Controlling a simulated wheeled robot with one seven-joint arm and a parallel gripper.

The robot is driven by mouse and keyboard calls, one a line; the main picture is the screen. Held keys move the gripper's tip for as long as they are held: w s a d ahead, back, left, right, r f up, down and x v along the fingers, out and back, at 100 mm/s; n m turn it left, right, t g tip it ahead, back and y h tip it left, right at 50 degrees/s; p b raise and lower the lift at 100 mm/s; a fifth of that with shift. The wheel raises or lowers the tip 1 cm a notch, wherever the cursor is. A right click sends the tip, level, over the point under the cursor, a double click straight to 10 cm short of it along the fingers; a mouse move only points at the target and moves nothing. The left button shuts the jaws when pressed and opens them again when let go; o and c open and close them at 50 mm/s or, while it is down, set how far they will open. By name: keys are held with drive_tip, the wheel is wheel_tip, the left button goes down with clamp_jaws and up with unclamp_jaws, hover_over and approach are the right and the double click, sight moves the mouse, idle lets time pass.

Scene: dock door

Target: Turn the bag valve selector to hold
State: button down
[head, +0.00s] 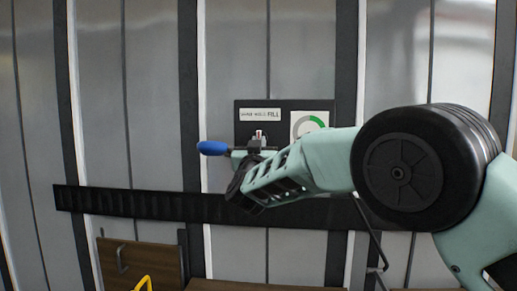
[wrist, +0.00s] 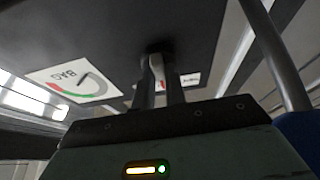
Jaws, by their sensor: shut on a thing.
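The dark valve panel (head: 243,121) is fixed on the ribbed metal wall, with a white label strip (head: 260,114) whose clearest words are HOLD and FILL. The selector (head: 258,134) is a small pale knob below the strip, partly hidden by my gripper. My gripper (head: 257,145) is shut on it at the panel. In the wrist view the fingers (wrist: 160,92) close around the grey selector (wrist: 156,66). Its exact pointing direction is hard to tell. The round bag gauge (head: 311,123) has a green arc; it also shows in the wrist view (wrist: 73,85).
A blue grip (head: 212,148) on a dark rod sticks out left of my gripper, close to it. A dark horizontal rail (head: 130,202) crosses the wall below. Brown wooden boards (head: 143,265) and a yellow piece (head: 143,284) are at the lower left.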

idle(0.3)
drive_tip(key=c, duration=1.4)
unclamp_jaws()
drive_tip(key=shift+c, duration=0.2)
drive_tip(key=b+v, duration=0.4)
drive_tip(key=v, duration=1.3)
drive_tip(key=shift+s, duration=0.25)
drive_tip(key=shift+f, duration=0.1)
